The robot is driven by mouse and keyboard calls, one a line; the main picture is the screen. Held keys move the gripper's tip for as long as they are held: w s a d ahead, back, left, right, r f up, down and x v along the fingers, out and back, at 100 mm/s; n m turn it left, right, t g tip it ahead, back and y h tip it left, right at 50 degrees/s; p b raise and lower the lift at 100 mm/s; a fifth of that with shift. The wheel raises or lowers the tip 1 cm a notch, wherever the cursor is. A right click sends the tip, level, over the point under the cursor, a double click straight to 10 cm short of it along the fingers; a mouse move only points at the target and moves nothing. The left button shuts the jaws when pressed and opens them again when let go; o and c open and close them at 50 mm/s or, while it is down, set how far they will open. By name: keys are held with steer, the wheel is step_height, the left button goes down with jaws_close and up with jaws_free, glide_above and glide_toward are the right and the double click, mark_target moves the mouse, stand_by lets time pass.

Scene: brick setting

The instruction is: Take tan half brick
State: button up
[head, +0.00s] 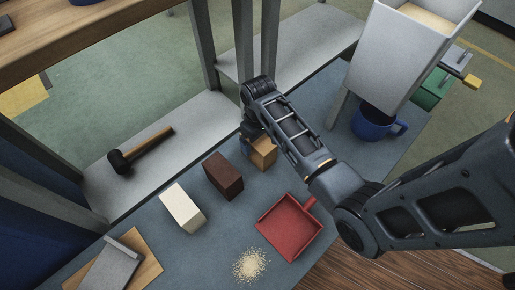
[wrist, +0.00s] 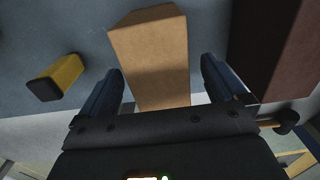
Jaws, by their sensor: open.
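The tan half brick (head: 264,153) stands on the blue-grey mat, at the right end of a row of bricks in the head view, partly hidden by my gripper. In the wrist view the tan half brick (wrist: 155,60) lies between the two fingers of my gripper (wrist: 162,85). The fingers are open, one on each side of it, with a gap visible at least on the right. In the head view my gripper (head: 252,140) is at the brick's far left side, and its fingertips are mostly hidden.
A dark brown brick (head: 223,175) stands close to the left of the tan one, and a cream brick (head: 182,207) further left. A red dustpan (head: 290,228), a sand pile (head: 250,264), a mallet (head: 140,150) and a blue mug (head: 374,124) are around. A yellow-ended object (wrist: 55,78) shows in the wrist view.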

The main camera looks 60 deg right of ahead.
step_height(320, 180, down, 5)
steer(key=b, duration=0.2)
steer(key=shift+d+b, duration=0.1)
steer(key=shift+b, duration=0.3)
steer(key=shift+c, duration=0.3)
steer(key=c, duration=1.5)
